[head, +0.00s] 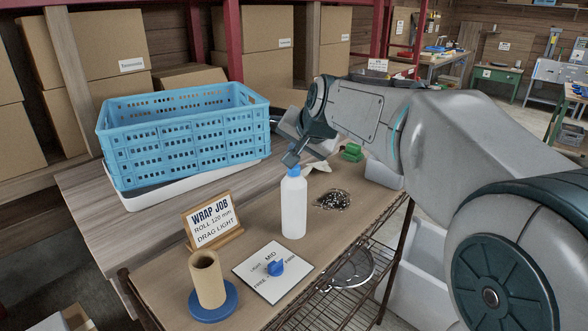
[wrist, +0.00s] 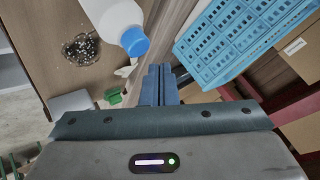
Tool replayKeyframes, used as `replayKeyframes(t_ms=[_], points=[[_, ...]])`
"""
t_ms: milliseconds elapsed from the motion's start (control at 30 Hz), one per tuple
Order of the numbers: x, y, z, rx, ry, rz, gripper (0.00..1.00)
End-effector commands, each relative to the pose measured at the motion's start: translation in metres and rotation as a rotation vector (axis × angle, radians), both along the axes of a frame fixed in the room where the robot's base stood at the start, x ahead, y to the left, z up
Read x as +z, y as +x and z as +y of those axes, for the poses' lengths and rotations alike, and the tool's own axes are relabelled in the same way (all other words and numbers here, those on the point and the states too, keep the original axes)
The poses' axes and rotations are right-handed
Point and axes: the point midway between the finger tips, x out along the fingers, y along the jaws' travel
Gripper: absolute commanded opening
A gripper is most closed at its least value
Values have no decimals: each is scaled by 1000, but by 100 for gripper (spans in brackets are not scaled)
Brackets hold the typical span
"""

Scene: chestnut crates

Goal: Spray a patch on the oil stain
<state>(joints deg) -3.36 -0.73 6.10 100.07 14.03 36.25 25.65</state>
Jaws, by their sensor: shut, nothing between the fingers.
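A white bottle with a blue cap (head: 294,205) stands upright on the brown table; it also shows in the wrist view (wrist: 112,18). The oil stain (head: 332,200) is a dark patch with pale specks on the table, just right of the bottle; it also shows in the wrist view (wrist: 82,48). My gripper (head: 290,160) is over the table by the bottle's cap, fingers together and empty. In the wrist view its fingers (wrist: 158,72) are beside the cap; I cannot tell whether they touch it.
A blue crate (head: 190,140) stands at the back left. A "WRAP JOB" sign (head: 211,222), a card with a blue knob (head: 262,287) and a cardboard roll on a blue base (head: 207,278) are near the front. A green object (head: 352,152) lies behind the stain.

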Motion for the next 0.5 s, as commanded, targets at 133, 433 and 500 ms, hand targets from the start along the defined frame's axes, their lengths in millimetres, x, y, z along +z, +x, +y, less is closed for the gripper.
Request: replayKeyframes(t_ms=[133, 433, 500], points=[[20, 0, 0, 0, 1, -1, 0], [50, 0, 0, 0, 1, -1, 0], [54, 0, 0, -1, 0, -1, 0]])
